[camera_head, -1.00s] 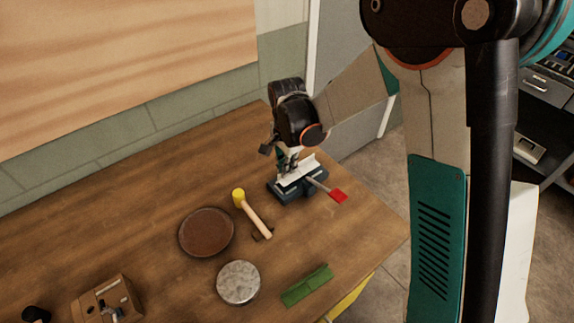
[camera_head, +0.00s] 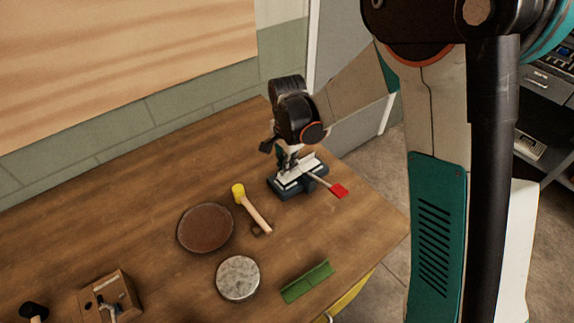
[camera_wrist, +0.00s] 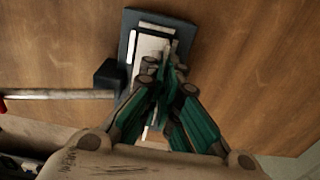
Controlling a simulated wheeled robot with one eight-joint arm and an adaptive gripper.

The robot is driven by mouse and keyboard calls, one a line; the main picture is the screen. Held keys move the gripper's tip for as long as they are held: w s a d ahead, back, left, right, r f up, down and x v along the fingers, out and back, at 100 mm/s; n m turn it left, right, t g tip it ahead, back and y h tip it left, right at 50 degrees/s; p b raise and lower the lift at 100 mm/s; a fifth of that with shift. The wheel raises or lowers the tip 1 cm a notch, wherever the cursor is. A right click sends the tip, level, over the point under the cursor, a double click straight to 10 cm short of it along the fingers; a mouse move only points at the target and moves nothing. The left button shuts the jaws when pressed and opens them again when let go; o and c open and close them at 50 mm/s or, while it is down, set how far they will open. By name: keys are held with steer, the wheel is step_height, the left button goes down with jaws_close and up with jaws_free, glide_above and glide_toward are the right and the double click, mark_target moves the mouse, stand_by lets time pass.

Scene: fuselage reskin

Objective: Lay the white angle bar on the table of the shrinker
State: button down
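The shrinker (camera_head: 284,192) is a dark blue-grey tool with a red-tipped lever, standing near the table's far right edge. The white angle bar (camera_head: 307,165) is at its top, with one flange upright; in the head view I see no clear gap beneath it. My gripper (camera_head: 289,166) is right above the shrinker, pointing down, with its fingers at the bar. In the wrist view the fingers (camera_wrist: 168,68) come together on the bar's upright flange, and the bar (camera_wrist: 148,50) lies along the shrinker body (camera_wrist: 130,22). The fingers hide part of the bar.
A yellow-headed mallet (camera_head: 252,209), a brown round pad (camera_head: 205,228), a grey round disc (camera_head: 238,278) and a green angle piece (camera_head: 306,282) lie nearer on the wooden table (camera_head: 160,220). The shrinker's lever (camera_head: 338,190) sticks out to the right.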

steer(key=shift+w, duration=0.1)
steer(key=c, duration=1.7)
jaws_free()
